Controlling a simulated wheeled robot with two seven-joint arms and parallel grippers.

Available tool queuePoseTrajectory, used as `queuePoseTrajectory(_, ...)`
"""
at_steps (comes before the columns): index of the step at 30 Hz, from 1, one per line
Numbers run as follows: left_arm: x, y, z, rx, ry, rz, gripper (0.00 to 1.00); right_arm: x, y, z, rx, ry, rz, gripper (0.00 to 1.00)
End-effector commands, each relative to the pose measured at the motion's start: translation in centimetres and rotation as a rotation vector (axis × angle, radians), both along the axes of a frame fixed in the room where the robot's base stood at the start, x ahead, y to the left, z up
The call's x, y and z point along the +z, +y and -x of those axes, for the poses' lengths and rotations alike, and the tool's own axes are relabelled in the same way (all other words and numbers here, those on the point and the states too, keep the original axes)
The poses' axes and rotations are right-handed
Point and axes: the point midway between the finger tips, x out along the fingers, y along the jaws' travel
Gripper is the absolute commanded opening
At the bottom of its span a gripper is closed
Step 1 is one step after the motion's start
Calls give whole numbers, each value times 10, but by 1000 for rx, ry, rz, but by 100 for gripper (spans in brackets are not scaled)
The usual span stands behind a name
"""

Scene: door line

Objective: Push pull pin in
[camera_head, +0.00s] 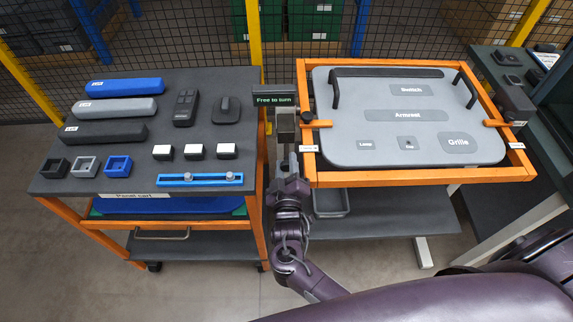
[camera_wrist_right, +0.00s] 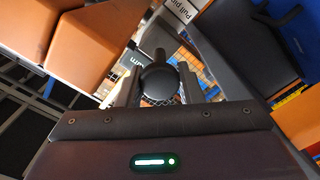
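In the right wrist view a black round knob (camera_wrist_right: 158,84) on a short stem sits between the two fingers of my right gripper (camera_wrist_right: 160,78). The fingers stand apart on either side of it; I cannot tell whether they press on it. A white label reading "Pull pin" (camera_wrist_right: 181,10) shows just beyond. In the head view my right gripper (camera_head: 287,158) is at the post (camera_head: 284,122) under the "Free to turn" sign (camera_head: 274,100), left of the orange frame (camera_head: 303,85). My left gripper is out of view.
The orange frame holds a grey panel (camera_head: 390,155) with black handles. To its left a dark cart (camera_head: 230,85) carries bars, blocks and a blue rail (camera_head: 200,180). Another dark bench (camera_head: 535,130) stands at right. Mesh fencing (camera_head: 180,35) lies behind.

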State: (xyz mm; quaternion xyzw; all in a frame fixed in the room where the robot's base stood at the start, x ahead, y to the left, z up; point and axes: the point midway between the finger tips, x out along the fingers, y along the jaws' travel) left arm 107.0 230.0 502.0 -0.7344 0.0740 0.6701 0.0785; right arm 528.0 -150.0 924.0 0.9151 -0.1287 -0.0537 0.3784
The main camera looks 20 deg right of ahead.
Motion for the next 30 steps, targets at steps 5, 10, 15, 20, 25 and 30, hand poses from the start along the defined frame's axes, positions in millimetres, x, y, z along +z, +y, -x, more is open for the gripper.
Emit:
queuePoseTrajectory(5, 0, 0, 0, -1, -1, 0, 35, 0, 0, 0, 0, 0, 0, 3)
queuePoseTrajectory(10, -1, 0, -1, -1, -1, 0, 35, 0, -1, -2, 0, 0, 0, 0)
queuePoseTrajectory(15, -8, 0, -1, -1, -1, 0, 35, -1, -7, -23, -1, -4, 2, 0)
queuePoseTrajectory(20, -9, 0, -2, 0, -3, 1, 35, 0, -10, -34, 1, -2, 2, 0)
queuePoseTrajectory(25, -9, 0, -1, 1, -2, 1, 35, 1, -10, -34, -1, -3, 2, 0)
queuePoseTrajectory(30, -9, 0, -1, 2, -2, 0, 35, 1, -10, -33, -1, -2, 2, 53)
